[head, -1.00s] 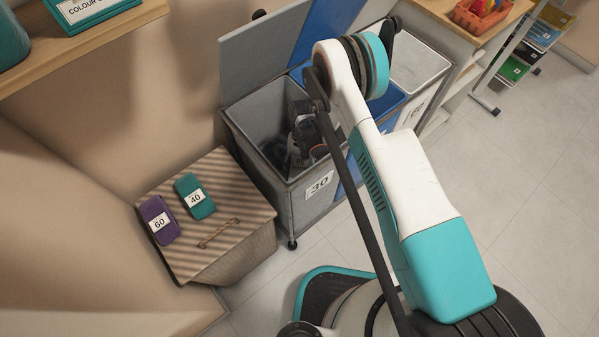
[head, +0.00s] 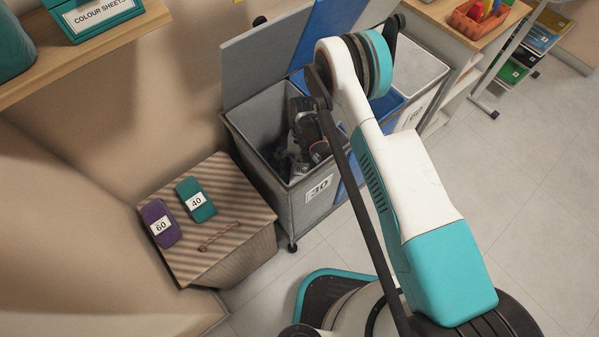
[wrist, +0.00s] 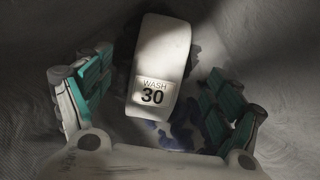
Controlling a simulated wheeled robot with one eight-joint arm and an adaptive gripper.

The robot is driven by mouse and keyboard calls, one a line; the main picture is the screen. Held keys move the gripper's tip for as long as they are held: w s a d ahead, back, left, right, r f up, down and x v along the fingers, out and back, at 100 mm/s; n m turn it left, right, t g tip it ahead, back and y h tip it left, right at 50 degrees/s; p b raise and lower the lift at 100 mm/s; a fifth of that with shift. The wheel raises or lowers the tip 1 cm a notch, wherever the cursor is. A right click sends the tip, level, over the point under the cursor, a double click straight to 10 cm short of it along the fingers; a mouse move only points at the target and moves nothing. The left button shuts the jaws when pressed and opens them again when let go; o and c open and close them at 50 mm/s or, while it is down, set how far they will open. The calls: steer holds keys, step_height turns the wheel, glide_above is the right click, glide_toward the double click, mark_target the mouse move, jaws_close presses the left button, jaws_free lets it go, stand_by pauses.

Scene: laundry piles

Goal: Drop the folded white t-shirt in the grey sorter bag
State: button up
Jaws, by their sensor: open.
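The folded white t-shirt (wrist: 163,50) is a rounded white bundle with a "WASH 30" label in the wrist view. It lies between the spread fingers of my gripper (wrist: 157,85), with gaps on both sides. The fingers are open. Grey fabric surrounds it, and dark blue cloth shows beneath. In the head view, my wrist reaches down into the grey sorter bag (head: 253,125), whose front carries a "30" label. The gripper's tips and the t-shirt are hidden there by the bag's walls and the wrist.
The grey bag's lid (head: 262,62) stands raised behind it. A blue bag (head: 388,100) and a white bag (head: 420,68) adjoin on the right. A striped hamper (head: 205,240) with a purple bundle (head: 160,222) and a teal bundle (head: 196,199) stands left. A wooden shelf (head: 95,45) is upper left.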

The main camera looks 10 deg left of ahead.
mark_target(300, 171)
steer(key=p+v, duration=0.1)
steer(key=v, duration=0.4)
steer(key=shift+s, duration=0.15)
stand_by(0.3)
